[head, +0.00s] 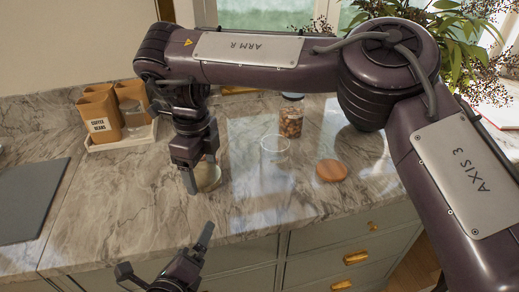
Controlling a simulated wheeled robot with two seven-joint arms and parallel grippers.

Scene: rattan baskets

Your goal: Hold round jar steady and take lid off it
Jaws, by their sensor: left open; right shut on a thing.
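A low, round, pale glass vessel (211,179), which looks like the round jar, sits on the marble counter. My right gripper (193,184) reaches down over it from above and is shut on it; the fingers hide its left part. I cannot tell whether a lid is on it. My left gripper (166,252) is open and empty at the counter's front edge, below the jar in the picture.
An open clear glass (275,149) stands between the jar and the wooden lid. A filled jar (291,117) stands behind it. Brown canisters (100,115) stand on a tray at the back left. A dark board (31,201) lies at the left. The front middle counter is clear.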

